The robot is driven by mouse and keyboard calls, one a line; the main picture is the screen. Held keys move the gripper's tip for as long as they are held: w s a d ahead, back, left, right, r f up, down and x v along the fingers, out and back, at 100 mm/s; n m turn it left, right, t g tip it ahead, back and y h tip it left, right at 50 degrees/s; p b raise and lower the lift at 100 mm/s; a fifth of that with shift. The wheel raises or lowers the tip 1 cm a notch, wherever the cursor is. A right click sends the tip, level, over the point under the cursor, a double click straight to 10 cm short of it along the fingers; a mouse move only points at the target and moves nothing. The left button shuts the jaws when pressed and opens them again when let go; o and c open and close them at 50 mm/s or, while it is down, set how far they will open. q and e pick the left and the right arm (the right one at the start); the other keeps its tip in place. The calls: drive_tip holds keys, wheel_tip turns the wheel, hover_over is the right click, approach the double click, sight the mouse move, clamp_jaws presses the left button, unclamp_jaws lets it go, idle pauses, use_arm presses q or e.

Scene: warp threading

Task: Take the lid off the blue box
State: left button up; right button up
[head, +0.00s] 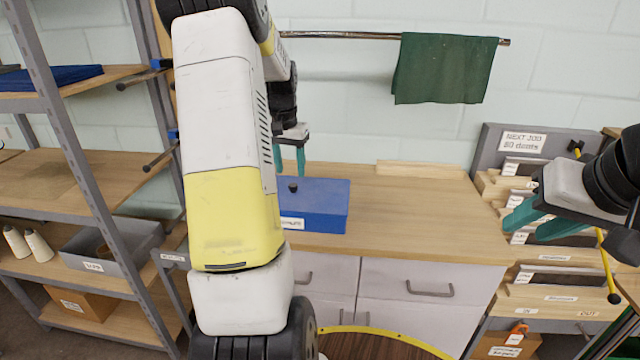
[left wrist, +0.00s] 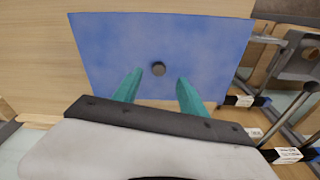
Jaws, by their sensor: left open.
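The blue box (head: 325,207) stands on the wooden cabinet top, with its blue lid (left wrist: 110,45) on it and a white label on its front. A dark round knob (left wrist: 158,69) sits in the middle of the lid; it also shows in the head view (head: 293,187). My left gripper (head: 289,170) is open above the lid, its teal fingertips apart. In the left wrist view the fingertips (left wrist: 158,76) lie on either side of the knob's near edge, not closed on it. My left arm hides the box's left part in the head view. My right gripper (head: 526,222) is at the right, its teal fingers apart and empty.
The cabinet top (head: 420,215) is clear to the right of the box. A grey shelf rack (head: 75,150) stands at the left. A green cloth (head: 443,68) hangs on a wall rail. A slotted rack (head: 550,280) stands at the right, near my right gripper.

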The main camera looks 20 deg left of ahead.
sight(293, 185)
use_arm(q)
drive_tip(key=f, duration=0.3)
drive_tip(key=w+f, duration=0.1)
drive_tip(key=f, duration=0.1)
drive_tip(key=shift+f, duration=0.25)
clamp_jaws()
drive_tip(key=shift+r, duration=0.1)
idle(1.1)
